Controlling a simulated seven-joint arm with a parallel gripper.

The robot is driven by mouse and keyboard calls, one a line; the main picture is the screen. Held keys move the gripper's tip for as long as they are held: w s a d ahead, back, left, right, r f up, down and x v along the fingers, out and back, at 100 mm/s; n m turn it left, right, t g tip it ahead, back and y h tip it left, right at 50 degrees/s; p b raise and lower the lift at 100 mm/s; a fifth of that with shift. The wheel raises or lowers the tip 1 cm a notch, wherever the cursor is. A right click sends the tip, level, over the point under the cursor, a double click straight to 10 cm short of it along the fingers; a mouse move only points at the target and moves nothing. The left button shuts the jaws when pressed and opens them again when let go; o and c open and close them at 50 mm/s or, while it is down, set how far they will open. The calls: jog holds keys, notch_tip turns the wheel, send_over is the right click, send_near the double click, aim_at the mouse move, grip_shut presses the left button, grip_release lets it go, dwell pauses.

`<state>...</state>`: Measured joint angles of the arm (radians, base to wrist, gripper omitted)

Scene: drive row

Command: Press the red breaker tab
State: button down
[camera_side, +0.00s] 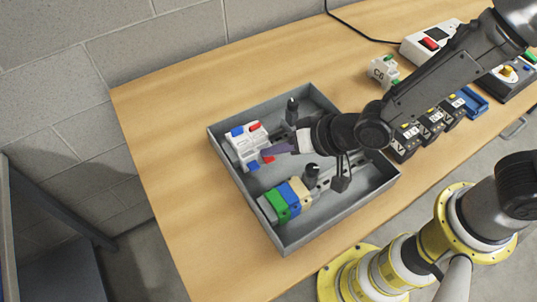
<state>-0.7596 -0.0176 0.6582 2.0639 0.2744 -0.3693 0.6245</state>
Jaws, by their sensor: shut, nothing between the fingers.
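In the side view a white breaker block (244,147) sits in the left part of a grey open tray. It has a red tab (254,127) and a blue tab (237,132) at its upper end. Another red tab (268,159) and a blue tab (253,166) show at its lower end. My gripper (265,151) is shut and empty, reaching into the tray from the right. Its purplish fingertips are right by the lower red tab. I cannot tell whether they touch it. The fingers partly cover the block's right side.
The grey tray (225,160) has raised walls. Inside it, a rail carries green, blue and tan blocks (284,201), and dark posts (292,111) stand up. A white block marked C6 (383,72), a power strip with a red switch (430,43) and several black modules (436,121) lie on the wooden table.

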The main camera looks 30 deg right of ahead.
jog(key=shift+s+f, duration=0.15)
jog(key=shift+f, duration=0.85)
dwell(1.2)
jog(key=shift+r, duration=0.45)
jog(key=shift+d, duration=0.1)
jog(key=shift+r, duration=2.65)
